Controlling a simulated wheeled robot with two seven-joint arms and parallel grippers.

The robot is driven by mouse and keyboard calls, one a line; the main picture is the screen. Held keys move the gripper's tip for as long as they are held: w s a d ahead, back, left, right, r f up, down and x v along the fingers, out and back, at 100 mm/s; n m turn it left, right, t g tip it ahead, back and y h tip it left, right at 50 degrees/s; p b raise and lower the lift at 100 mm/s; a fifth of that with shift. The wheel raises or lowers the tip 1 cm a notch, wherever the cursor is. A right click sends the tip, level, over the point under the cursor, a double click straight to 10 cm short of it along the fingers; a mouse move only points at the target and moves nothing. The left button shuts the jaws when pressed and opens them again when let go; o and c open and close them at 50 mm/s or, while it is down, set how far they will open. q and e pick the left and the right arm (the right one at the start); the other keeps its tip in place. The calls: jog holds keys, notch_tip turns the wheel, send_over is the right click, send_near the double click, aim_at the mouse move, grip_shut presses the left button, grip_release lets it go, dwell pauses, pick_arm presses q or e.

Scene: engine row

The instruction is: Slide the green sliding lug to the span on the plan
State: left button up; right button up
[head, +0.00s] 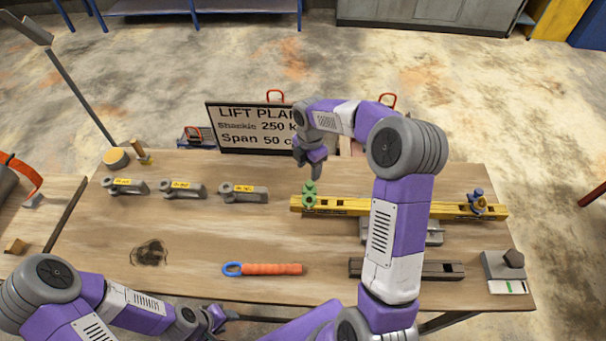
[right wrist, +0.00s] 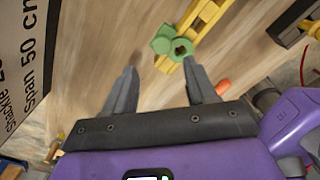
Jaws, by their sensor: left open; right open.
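The green sliding lug (head: 309,197) stands on the left end of the yellow beam (head: 345,206), which lies across the right half of the table. A blue lug (head: 477,201) sits near the beam's right end. The plan board (head: 235,140) reads "Span 50 c", its right side hidden by my right arm. My right gripper (head: 314,170) is open just above and behind the green lug. In the right wrist view the green lug (right wrist: 172,42) is beyond the open, empty fingertips, apart from them. My left gripper (head: 222,316) is open and low at the table's front edge.
Several grey pieces with yellow labels, such as this one (head: 183,189), line the table's back left. An orange-handled tool (head: 272,269) and a dark bar (head: 440,269) lie in front of the beam. A grey block (head: 508,275) is at the right edge.

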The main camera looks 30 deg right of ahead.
aim_at(310, 183)
jog(key=shift+d, duration=0.25)
jog(key=shift+s+f, duration=0.2)
jog(key=shift+f, duration=3.2)
grip_shut()
